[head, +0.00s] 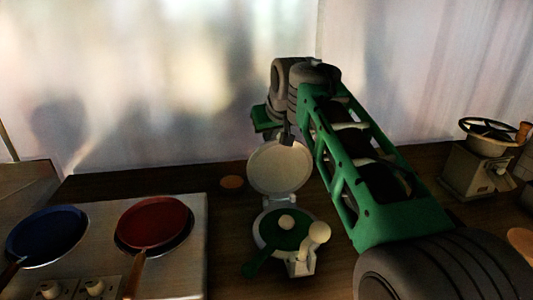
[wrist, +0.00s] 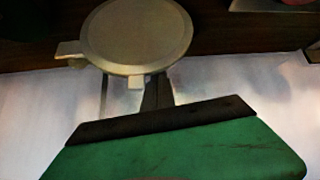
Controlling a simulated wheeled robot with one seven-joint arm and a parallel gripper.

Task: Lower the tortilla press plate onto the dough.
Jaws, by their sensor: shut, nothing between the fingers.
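The tortilla press stands open on the counter. Its pale round upper plate (head: 280,168) is raised, nearly upright, and fills the top middle of the wrist view (wrist: 137,35). Below it, a pale dough ball (head: 287,222) sits on a dark green disc (head: 272,235) with a handle towards the lower left, over the press base. A pale knobbed lever (head: 318,234) rises at the base's front right. My gripper (head: 287,139) is shut and empty at the raised plate's top edge; its fingertips (wrist: 157,90) show beside the rim. I cannot tell whether they touch it.
A steel stove (head: 196,240) with a blue pan (head: 46,236) and a red pan (head: 153,222) is at left. A small orange-brown disc (head: 232,182) lies left of the press. A grinder-like machine (head: 478,168) stands at right. The wall is close behind.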

